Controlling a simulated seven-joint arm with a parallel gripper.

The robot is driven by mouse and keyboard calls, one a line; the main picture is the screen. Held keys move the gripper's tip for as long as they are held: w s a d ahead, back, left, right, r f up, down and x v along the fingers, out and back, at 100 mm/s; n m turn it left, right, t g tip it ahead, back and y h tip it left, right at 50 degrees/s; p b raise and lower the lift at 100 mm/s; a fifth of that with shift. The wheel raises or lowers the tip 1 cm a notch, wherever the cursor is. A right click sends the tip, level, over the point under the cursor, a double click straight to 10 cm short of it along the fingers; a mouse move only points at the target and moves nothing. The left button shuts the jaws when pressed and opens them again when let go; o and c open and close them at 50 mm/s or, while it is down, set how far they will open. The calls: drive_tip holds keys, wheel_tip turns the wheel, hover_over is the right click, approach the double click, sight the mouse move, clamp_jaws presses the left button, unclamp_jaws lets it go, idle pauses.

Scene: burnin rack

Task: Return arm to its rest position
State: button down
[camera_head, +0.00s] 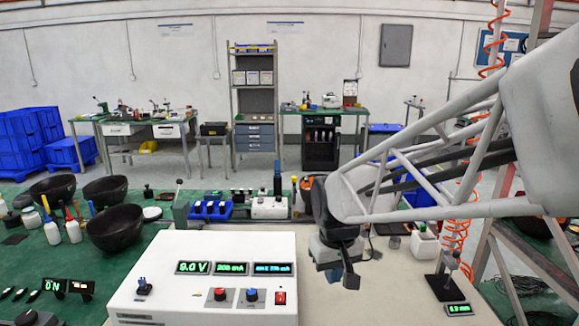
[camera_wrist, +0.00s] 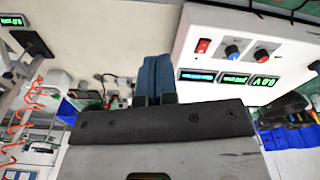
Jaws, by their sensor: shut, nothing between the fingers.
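My gripper (camera_head: 350,280) hangs over the beige work surface, just right of the white power supply box (camera_head: 205,275). Its fingers point down and are closed together with nothing between them. In the wrist view the two blue-grey fingers (camera_wrist: 154,80) stand side by side, touching, over bare surface. The power supply (camera_wrist: 245,50) shows there upside down at the right, with lit displays, a red switch and red and blue knobs. My arm reaches in from the right in the head view.
A dial-gauge stand (camera_head: 445,283) with a lit readout is right of my gripper. Behind are blue bins (camera_head: 211,209) and a white box (camera_head: 269,207). Black bowls (camera_head: 115,227) and bottles stand on the green mat at left. The beige surface (camera_head: 390,295) between supply and stand is mostly clear.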

drive_tip(key=s+d+m, duration=0.1)
drive_tip(key=s+d, duration=0.2)
drive_tip(key=s, duration=0.3)
drive_tip(key=s+d+r+m+t, duration=0.1)
drive_tip(key=s+d, duration=0.2)
drive_tip(key=s, duration=0.3)
drive_tip(key=s+d+r+m, duration=0.1)
drive_tip(key=s+d, duration=0.2)
drive_tip(key=s, duration=0.3)
drive_tip(key=shift+s+d+m, duration=0.25)
drive_tip(key=shift+d+m, duration=0.05)
